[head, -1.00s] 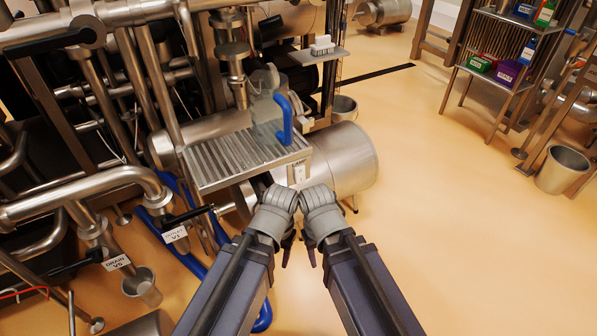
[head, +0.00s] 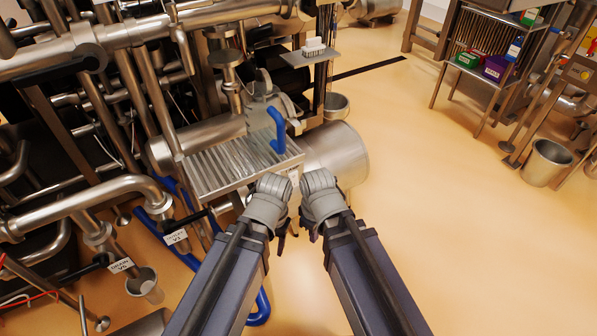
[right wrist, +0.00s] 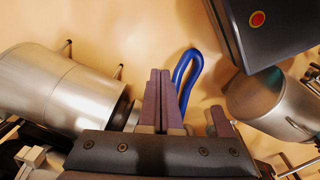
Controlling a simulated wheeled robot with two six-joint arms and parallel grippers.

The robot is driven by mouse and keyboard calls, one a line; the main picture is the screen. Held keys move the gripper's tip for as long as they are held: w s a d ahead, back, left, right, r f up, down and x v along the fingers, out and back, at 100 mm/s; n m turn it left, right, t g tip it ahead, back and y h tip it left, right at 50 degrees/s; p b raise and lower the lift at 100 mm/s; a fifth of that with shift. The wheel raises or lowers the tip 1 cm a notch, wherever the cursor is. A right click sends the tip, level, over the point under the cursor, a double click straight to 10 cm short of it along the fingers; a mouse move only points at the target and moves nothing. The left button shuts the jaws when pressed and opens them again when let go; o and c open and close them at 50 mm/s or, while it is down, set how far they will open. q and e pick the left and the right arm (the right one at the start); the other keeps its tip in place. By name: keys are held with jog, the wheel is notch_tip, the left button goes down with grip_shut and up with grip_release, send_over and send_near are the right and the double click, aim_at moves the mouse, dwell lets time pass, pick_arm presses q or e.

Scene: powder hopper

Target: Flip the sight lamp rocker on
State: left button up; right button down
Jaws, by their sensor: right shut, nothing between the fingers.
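The sight lamp rocker's small white plate (head: 293,173) shows at the front right corner of the ribbed metal tray, just above my wrists in the head view. Its rocker position is too small to tell. My right gripper (head: 312,232) hangs below its grey wrist, to the right of and below the plate, apart from it. In the right wrist view its fingers (right wrist: 158,98) are together and empty. My left gripper (head: 281,242) is beside it, mostly hidden by its own wrist, and its jaws cannot be made out.
The ribbed tray (head: 225,172) carries a clear jug with a blue handle (head: 279,130). A steel cylinder (head: 338,155) lies behind and to the right. Pipes and valves crowd the left. A blue hose (right wrist: 187,72) lies below. The floor (head: 440,200) at right is open.

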aim_at(294, 180)
pick_arm(q)
notch_tip(294, 180, up, 14)
jog(key=p, duration=1.2)
jog(key=shift+r+p, duration=0.25)
jog(key=shift+p, duration=0.1)
pick_arm(e)
jog(key=w+r+n+t+y, duration=0.1)
jog(key=w+r+n, duration=0.2)
jog(key=r+n, duration=0.3)
jog(key=w+r+n+t+y, duration=0.1)
jog(key=w+r+n, duration=0.2)
jog(key=r+n, duration=0.4)
notch_tip(294, 180, up, 3)
jog(key=shift+w+f+n, duration=0.2)
jog(key=shift+w+n, duration=0.1)
jog(key=shift+w, duration=0.05)
pick_arm(q)
jog(key=shift+f, duration=0.1)
pick_arm(e)
jog(key=shift+a+f, duration=0.1)
pick_arm(q)
notch_tip(294, 180, down, 10)
jog(key=b, duration=1)
pick_arm(e)
jog(key=w+a+f, duration=0.3)
jog(key=w+f, duration=0.3)
jog(key=f, duration=0.3)
jog(key=shift+w+a+f, duration=0.15)
jog(key=shift+a+f, duration=0.15)
jog(key=shift+f, duration=0.1)
